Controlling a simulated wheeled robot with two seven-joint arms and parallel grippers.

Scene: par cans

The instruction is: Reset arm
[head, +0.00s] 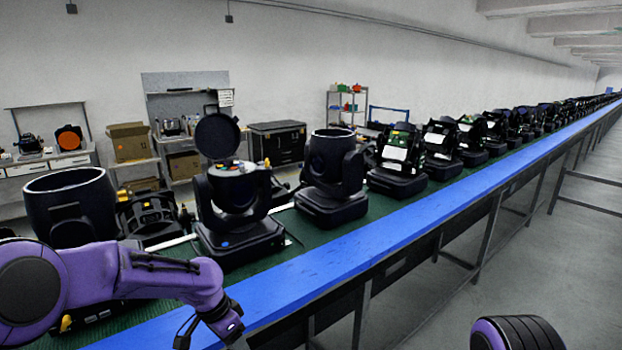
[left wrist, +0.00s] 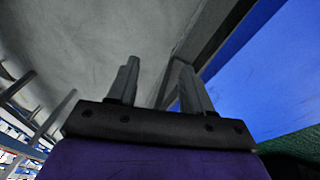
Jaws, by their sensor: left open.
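My left arm, purple and black, comes in from the lower left in the head view. Its wrist end hangs over the near blue edge of the conveyor line, and the fingers are not clear there. In the left wrist view my left gripper (left wrist: 158,75) is open and empty, with grey floor showing between its two fingers. The blue rail (left wrist: 265,75) lies to the right of the fingers, apart from them. Only a purple and black part of my right arm shows at the bottom right of the head view; its gripper is out of view.
A green conveyor (head: 318,237) with a blue rail (head: 375,238) runs far back to the right. Several black par cans stand on it, including an open-topped one (head: 334,160) and one with a raised round lid (head: 238,195).

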